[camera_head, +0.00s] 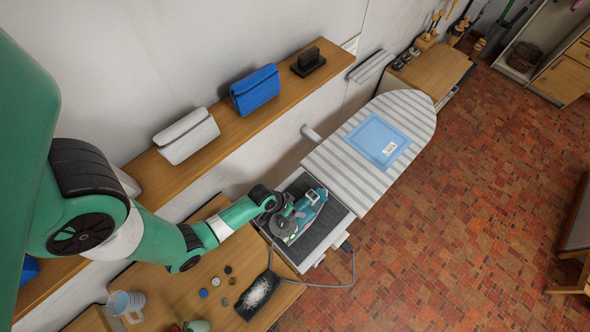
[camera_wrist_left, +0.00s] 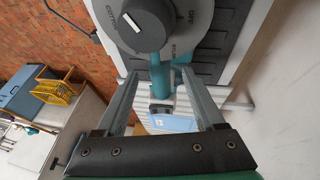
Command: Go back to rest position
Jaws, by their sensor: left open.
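My left arm comes in from the left, and its gripper (camera_head: 287,210) is at the teal iron (camera_head: 317,197), which rests on the dark rest pad (camera_head: 322,232) at the near end of the ironing board. In the left wrist view the gripper (camera_wrist_left: 160,75) is open, its two fingers apart with the iron's teal handle (camera_wrist_left: 161,82) showing between them. I cannot tell whether the fingers touch it. The iron's dark dial (camera_wrist_left: 145,25) is just beyond the fingertips. My right gripper is not in view.
The striped ironing board (camera_head: 335,165) holds a folded blue cloth (camera_head: 375,135). A wall shelf (camera_head: 240,125) carries a white bag (camera_head: 186,136) and a blue bag (camera_head: 255,88). A wooden table (camera_head: 170,290) holds a mug (camera_head: 126,304) and small round items.

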